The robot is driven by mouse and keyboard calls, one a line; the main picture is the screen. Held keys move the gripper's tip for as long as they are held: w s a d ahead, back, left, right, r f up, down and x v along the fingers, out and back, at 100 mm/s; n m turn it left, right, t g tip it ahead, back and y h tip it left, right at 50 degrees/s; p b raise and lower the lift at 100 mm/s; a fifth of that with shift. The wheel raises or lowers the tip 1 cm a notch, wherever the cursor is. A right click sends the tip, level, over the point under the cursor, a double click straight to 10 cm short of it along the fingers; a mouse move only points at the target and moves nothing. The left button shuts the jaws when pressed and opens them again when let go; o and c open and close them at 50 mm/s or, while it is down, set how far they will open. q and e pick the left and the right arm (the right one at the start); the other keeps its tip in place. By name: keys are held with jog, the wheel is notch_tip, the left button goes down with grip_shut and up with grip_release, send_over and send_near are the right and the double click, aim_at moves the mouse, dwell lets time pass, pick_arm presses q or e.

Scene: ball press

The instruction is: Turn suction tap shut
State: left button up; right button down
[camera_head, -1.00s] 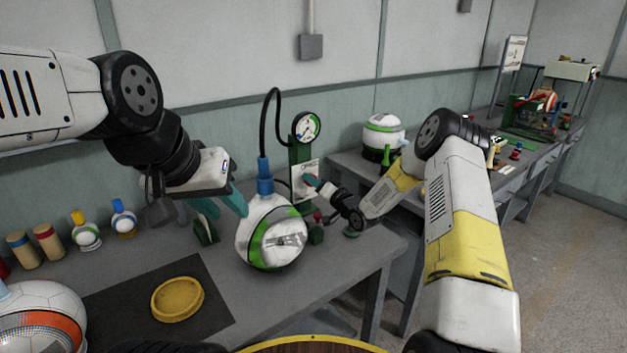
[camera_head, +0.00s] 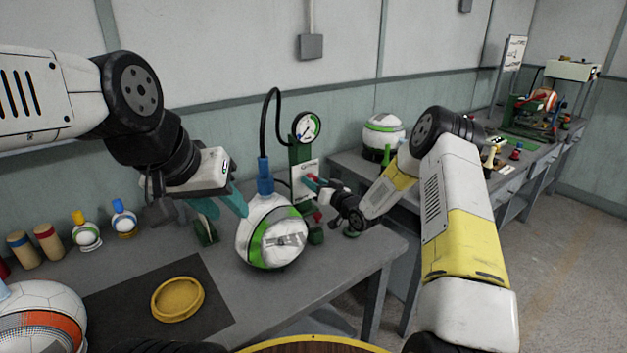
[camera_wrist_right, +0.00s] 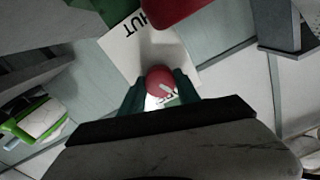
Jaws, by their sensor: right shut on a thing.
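The suction tap's red knob (camera_wrist_right: 160,79) sits between the teal fingers of my right gripper (camera_wrist_right: 160,92) in the right wrist view. The gripper is shut on it. In the head view my right gripper (camera_head: 315,183) reaches the white plate (camera_head: 303,170) on the green gauge stand; the fingers mostly hide the tap there. Lettering ending in "HUT" shows on the plate (camera_wrist_right: 130,40) in the wrist view. My left gripper (camera_head: 222,205) is open, its fingers spread beside the white and green ball (camera_head: 272,236) with the blue neck.
A round gauge (camera_head: 306,127) tops the stand, with a black hose (camera_head: 266,115) looping to the blue neck. A yellow dish (camera_head: 178,299) lies on a dark mat. Another white-green ball (camera_head: 382,136) is on the bench behind.

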jog(key=n, duration=1.2)
jog(key=shift+n, duration=0.3)
dwell(0.4)
jog(key=c, duration=0.9)
grip_release()
jog(key=shift+s+d, duration=0.1)
jog(key=v, duration=0.7)
jog(key=shift+s+d, duration=0.15)
jog(key=shift+s, duration=0.1)
